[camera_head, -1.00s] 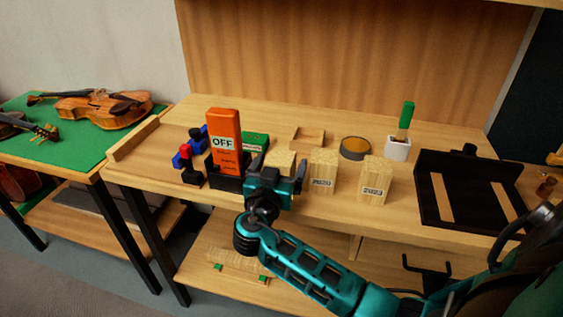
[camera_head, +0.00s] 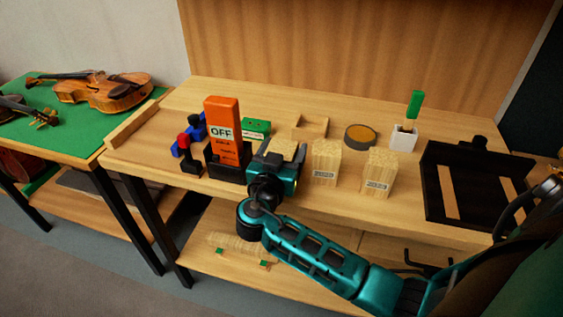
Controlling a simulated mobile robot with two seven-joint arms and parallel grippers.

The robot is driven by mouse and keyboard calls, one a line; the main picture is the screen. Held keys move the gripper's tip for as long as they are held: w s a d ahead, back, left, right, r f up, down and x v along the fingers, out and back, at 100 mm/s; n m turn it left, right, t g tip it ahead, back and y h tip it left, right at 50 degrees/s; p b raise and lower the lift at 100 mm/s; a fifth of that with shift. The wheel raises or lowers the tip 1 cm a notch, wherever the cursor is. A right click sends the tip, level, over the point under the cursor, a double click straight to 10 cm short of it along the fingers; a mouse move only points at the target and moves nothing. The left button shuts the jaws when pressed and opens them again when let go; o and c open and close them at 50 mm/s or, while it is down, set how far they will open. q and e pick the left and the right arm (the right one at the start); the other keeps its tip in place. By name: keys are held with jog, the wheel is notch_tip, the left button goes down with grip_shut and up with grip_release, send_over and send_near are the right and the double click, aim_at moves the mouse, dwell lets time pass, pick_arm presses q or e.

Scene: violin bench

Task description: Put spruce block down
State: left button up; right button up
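My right gripper (camera_head: 282,153) reaches over the front of the bench, seen from behind. Its dark fingers stand on both sides of a pale spruce block (camera_head: 286,147) and look shut on it. The gripper hides the block's lower part, so I cannot tell whether it touches the bench. Two similar spruce blocks stand upright just to the right: one labelled block (camera_head: 326,160) close by and another labelled block (camera_head: 378,173) beyond it. My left gripper is not in view.
An orange box marked OFF (camera_head: 223,115) in a black holder stands close left of the gripper. Behind are a green box (camera_head: 256,128), a wooden tray (camera_head: 311,122) and a round tin (camera_head: 361,137). A black tray (camera_head: 433,190) lies at the right.

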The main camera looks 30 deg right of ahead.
jog(key=shift+r, duration=0.1)
jog(key=c, duration=0.9)
